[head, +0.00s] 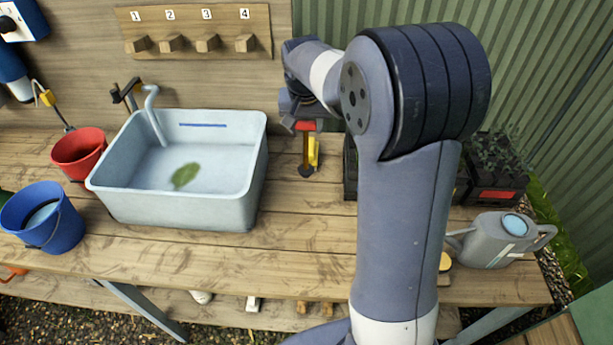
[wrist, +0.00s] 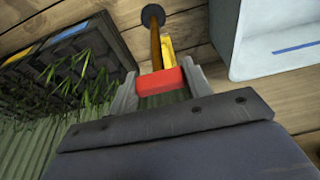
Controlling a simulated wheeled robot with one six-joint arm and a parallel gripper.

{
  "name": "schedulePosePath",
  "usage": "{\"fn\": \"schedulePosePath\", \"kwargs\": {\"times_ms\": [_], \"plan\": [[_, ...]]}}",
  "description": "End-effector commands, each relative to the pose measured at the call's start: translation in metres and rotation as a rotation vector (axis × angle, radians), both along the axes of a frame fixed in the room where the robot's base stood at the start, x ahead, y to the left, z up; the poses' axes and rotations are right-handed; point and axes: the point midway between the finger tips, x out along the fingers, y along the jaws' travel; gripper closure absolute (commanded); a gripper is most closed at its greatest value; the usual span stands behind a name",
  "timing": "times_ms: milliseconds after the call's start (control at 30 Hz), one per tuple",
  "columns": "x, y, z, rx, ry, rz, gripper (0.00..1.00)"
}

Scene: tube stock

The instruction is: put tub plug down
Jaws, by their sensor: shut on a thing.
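My gripper (head: 304,117) is shut on the red top of the tub plug (head: 305,152). The plug has a brown stem and a dark end, and hangs roughly upright with the dark end downward. In the wrist view the plug's red top (wrist: 160,82) sits between the fingers, with the stem and dark end beyond. The dark end is over the bench (head: 320,220), right of the tub; I cannot tell whether it touches the boards. The pale tub (head: 180,215) has a blue line on its inner wall and a green leaf (head: 186,176) inside.
A yellow thing (head: 314,152) stands close beside the plug's stem. Dark plant trays (wrist: 62,65) are on the other side. A red bucket (head: 78,155), blue bucket (head: 65,232) and grey watering can (head: 490,243) are farther off. Bare boards lie in front of the plug.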

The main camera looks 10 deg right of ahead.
Motion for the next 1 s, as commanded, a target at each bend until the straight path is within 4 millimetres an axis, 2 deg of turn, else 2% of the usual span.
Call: {"fn": "schedulePosePath", "kwargs": {"times_ms": [200,367,600,1000], "plan": [[-0.001,0.0,-0.041,0.0,0.006,0.0,0.93],[-0.001,0.0,-0.055,-0.001,0.003,-0.001,0.93],[-0.001,0.0,-0.087,-0.001,0.004,0.0,0.93],[0.0,0.0,-0.094,0.0,0.001,0.0,0.93]]}}
